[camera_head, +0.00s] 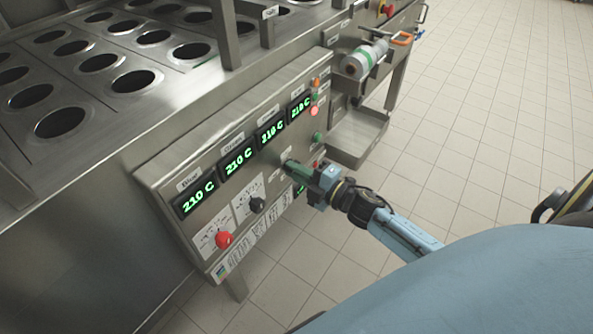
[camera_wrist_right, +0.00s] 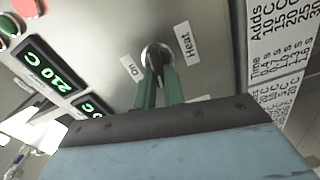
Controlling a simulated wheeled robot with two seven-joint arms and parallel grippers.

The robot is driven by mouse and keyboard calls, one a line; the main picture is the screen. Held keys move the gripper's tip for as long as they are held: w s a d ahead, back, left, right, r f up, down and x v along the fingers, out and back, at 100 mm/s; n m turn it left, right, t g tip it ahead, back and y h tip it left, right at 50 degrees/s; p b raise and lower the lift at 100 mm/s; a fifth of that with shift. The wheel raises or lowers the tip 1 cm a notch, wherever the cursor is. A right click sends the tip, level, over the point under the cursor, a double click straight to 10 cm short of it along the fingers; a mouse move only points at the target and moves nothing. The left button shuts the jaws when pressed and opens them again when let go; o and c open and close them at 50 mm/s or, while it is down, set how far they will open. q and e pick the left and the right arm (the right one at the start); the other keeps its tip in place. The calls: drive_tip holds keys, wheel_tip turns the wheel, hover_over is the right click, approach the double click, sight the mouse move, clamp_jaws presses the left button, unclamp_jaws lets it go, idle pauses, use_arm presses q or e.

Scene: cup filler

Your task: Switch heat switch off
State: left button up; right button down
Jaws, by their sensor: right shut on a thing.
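The heat switch (camera_wrist_right: 156,54) is a dark knob with a shiny metal collar on the steel control panel (camera_head: 205,163). In the right wrist view an "On" label (camera_wrist_right: 130,67) lies to its left and a "Heat" label (camera_wrist_right: 186,43) to its right. Another pale label below is partly hidden, and I cannot read it. My right gripper (camera_wrist_right: 158,80) has its green fingers shut on the switch. In the head view the right gripper (camera_head: 290,165) reaches the panel below the displays and hides the switch. Which way the switch points is hard to tell. My left gripper is not in view.
Several green 210 C displays (camera_head: 238,159) line the panel. A red knob (camera_head: 223,240) and a black knob (camera_head: 257,205) sit lower left; lit buttons (camera_head: 315,98) sit upper right. A steel tray (camera_head: 356,138) juts out beyond the panel. The tiled floor (camera_head: 470,130) at right is clear.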

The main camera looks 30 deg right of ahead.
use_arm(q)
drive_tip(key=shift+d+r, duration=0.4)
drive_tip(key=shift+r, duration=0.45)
use_arm(e)
drive_tip(key=shift+f+n, duration=0.2)
drive_tip(key=shift+n, duration=1)
drive_tip(key=c, duration=1.5)
unclamp_jaws()
